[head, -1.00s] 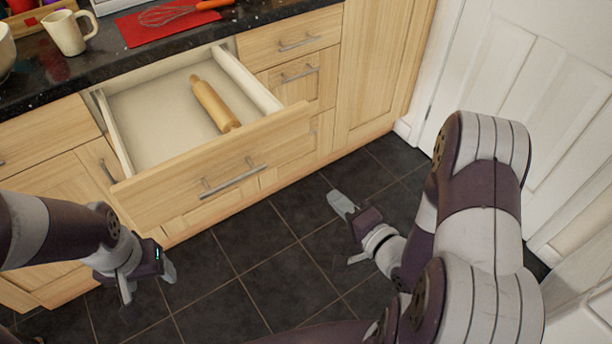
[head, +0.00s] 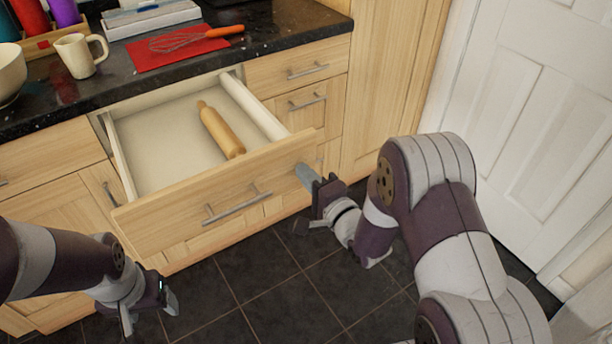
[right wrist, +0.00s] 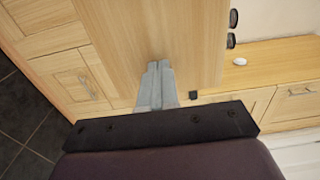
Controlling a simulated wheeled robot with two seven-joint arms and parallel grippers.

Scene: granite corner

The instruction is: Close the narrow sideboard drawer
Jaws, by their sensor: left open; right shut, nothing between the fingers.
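The wooden drawer (head: 285,166) is pulled out below the dark counter, with a bar handle (head: 237,206) on its front and a rolling pin (head: 221,132) lying inside. My right gripper (head: 303,172) is shut and empty, its fingertips at the right part of the drawer front. In the right wrist view the shut fingers (right wrist: 157,75) point at the wooden front panel (right wrist: 160,30); I cannot tell whether they touch it. My left gripper (head: 150,308) is open and empty, low at the left, apart from the drawer and below its front.
On the dark counter (head: 110,95) are a cream mug (head: 80,55), a bowl (head: 10,75), and a red mat (head: 160,55) with a whisk (head: 190,40). Closed drawers (head: 300,68) are to the right. A white door (head: 530,110) stands at the right. The tiled floor (head: 260,280) in front is clear.

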